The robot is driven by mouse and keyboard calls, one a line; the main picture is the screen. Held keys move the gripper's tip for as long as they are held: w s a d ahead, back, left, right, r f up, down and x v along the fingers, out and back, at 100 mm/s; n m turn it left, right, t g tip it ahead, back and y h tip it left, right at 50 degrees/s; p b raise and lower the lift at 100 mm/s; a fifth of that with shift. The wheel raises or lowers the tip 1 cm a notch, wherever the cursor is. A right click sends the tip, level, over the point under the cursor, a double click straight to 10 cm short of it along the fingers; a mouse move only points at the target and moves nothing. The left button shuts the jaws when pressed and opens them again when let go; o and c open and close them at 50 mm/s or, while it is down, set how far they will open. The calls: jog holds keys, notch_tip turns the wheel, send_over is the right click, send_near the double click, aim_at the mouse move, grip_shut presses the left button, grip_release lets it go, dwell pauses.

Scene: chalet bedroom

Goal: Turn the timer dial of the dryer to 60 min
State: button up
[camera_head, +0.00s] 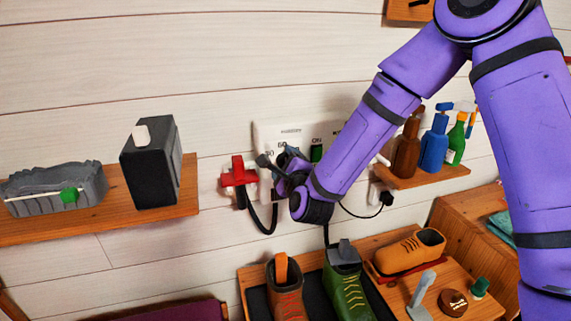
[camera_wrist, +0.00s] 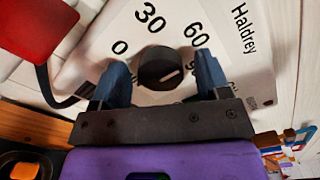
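The dryer's white panel (camera_head: 290,128) is on the wall in the head view, partly behind my arm. In the wrist view the panel (camera_wrist: 255,85) carries the name Haldrey and the numbers 0, 30 and 60; another marking at the right is partly hidden by a finger. In the head view my gripper (camera_head: 280,168) hides the dial.
A red fitting (camera_head: 238,176) with a black hose is left of my gripper. A green ON switch (camera_head: 316,153) is close to its right.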

jog(key=shift+s, duration=0.1)
jog(key=v, duration=1)
jog(key=shift+s, duration=0.3)
jog(key=shift+d+r, duration=0.1)
